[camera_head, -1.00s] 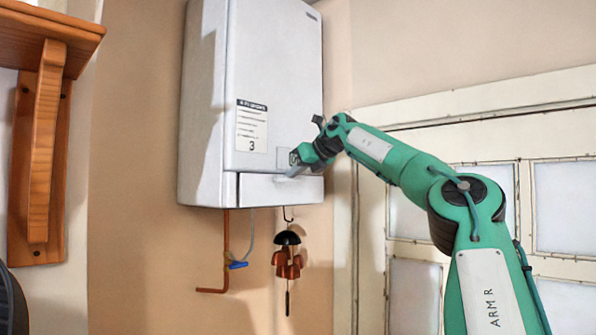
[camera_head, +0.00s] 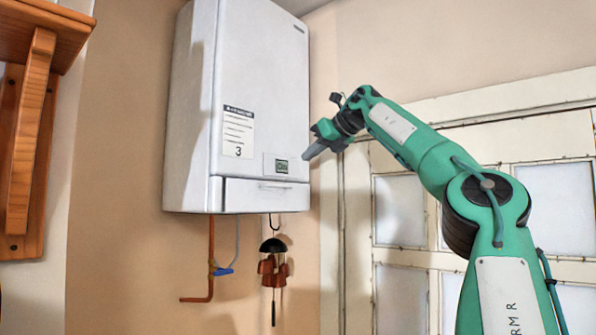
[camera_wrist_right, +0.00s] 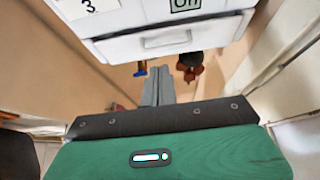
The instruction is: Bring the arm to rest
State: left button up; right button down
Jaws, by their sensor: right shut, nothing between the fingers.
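My right arm (camera_head: 425,150) comes in from the right, bent at the elbow and raised. Its right gripper (camera_head: 308,154) is shut and empty, its fingertips pointing left beside the lower right edge of the white wall boiler (camera_head: 255,100). In the right wrist view the two grey fingers (camera_wrist_right: 157,92) lie together with nothing between them. The boiler's small display (camera_head: 281,167) is uncovered and seems to read "On" in the right wrist view (camera_wrist_right: 185,4). My left gripper is not in view.
A wind chime (camera_head: 272,268) hangs under the boiler, beside a copper pipe (camera_head: 211,262) with a blue valve handle (camera_head: 223,271). A wooden bracket shelf (camera_head: 30,130) is at left. The leaded window (camera_head: 400,210) stands behind my arm.

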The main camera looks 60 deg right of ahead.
jog(key=shift+v, duration=0.75)
